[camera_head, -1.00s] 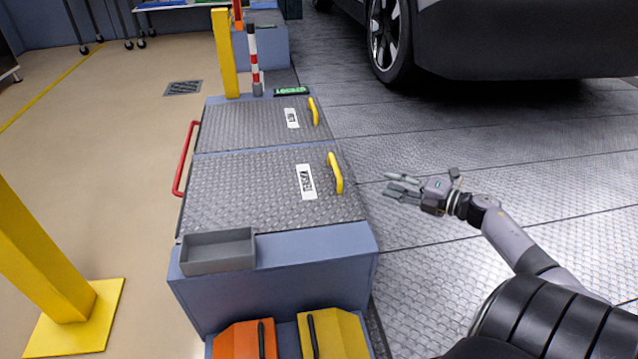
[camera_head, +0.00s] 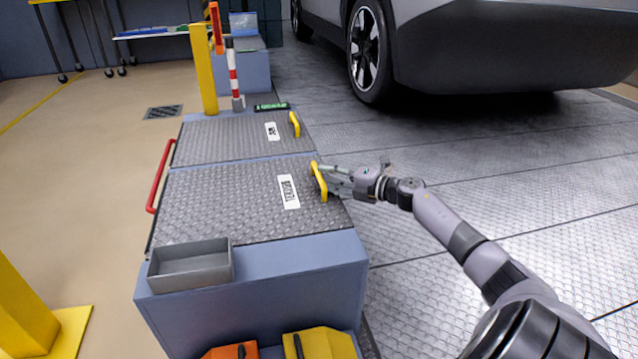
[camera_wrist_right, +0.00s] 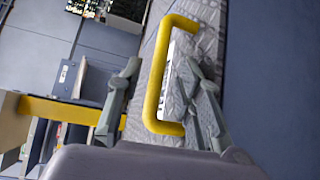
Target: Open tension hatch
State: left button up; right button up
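The near hatch (camera_head: 220,213) is a closed diamond-plate lid with a white label (camera_head: 288,192) and a yellow handle (camera_head: 319,181) at its right edge. My right gripper (camera_head: 332,180) is at that handle, reaching in from the right. In the right wrist view the yellow handle (camera_wrist_right: 160,80) stands between the two spread fingers of my right gripper (camera_wrist_right: 160,100), with gaps on both sides. The fingers look open, not closed on it. A second closed hatch (camera_head: 225,141) with its own yellow handle (camera_head: 295,124) lies behind. My left gripper is out of view.
A grey tray (camera_head: 190,265) sits on the near end of the blue cabinet (camera_head: 265,290). A red rail (camera_head: 160,177) runs along the left side. A yellow post (camera_head: 204,70) and striped pole (camera_head: 235,75) stand behind. A car (camera_head: 480,50) is at back right.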

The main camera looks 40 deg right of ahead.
aim_at(319, 174)
jog(key=shift+b+x, duration=0.6)
jog(key=shift+x, duration=1.1)
jog(key=shift+c, duration=0.6)
grip_shut()
